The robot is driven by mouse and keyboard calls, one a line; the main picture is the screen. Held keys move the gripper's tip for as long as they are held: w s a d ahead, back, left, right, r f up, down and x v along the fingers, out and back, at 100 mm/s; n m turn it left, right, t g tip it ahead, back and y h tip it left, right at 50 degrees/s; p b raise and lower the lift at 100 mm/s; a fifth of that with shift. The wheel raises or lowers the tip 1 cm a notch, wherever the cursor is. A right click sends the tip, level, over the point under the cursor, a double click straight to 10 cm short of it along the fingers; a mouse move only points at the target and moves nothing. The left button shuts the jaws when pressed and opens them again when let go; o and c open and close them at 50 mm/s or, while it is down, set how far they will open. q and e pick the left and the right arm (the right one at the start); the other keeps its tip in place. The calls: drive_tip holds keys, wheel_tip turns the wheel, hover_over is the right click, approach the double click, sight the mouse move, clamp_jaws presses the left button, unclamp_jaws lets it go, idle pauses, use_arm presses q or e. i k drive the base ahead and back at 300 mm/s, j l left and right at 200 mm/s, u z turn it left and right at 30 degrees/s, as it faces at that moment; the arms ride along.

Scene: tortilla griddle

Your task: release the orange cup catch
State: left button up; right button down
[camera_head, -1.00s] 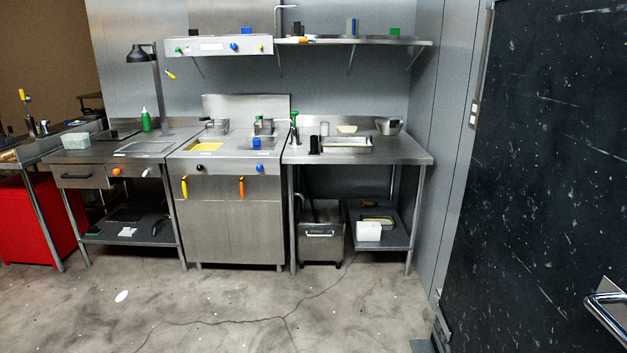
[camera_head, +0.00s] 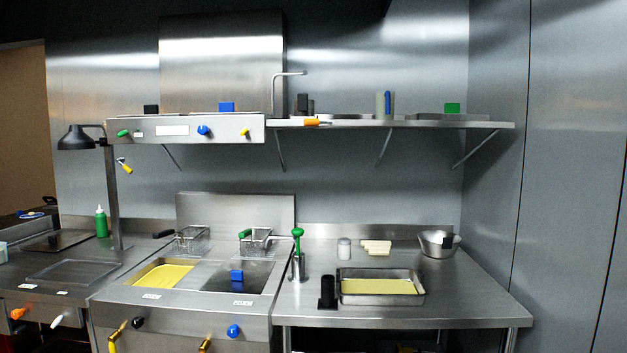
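Several orange parts show in the head view, and I cannot tell which one is the orange cup catch. An orange knob (camera_head: 17,313) is on the front of the left counter, near the left edge of the picture. An orange piece (camera_head: 316,122) is at the front edge of the wall shelf. Neither of my grippers is in view.
The fryer has a yellow-filled well (camera_head: 161,276) and wire baskets (camera_head: 191,239). A steel pan (camera_head: 419,299), a green-topped pump (camera_head: 297,258) and a bowl (camera_head: 436,245) stand on the right counter (camera_head: 462,295). The wall shelf (camera_head: 430,124) runs above.

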sight(308, 121)
drive_tip(key=i+l+u, duration=0.1)
drive_tip(key=i+u, duration=0.25)
drive_tip(key=i, duration=0.2)
drive_tip(key=i+l+u, duration=0.3)
drive_tip(key=i, duration=0.2)
drive_tip(key=i+l+u, duration=0.35)
drive_tip(key=i, duration=0.15)
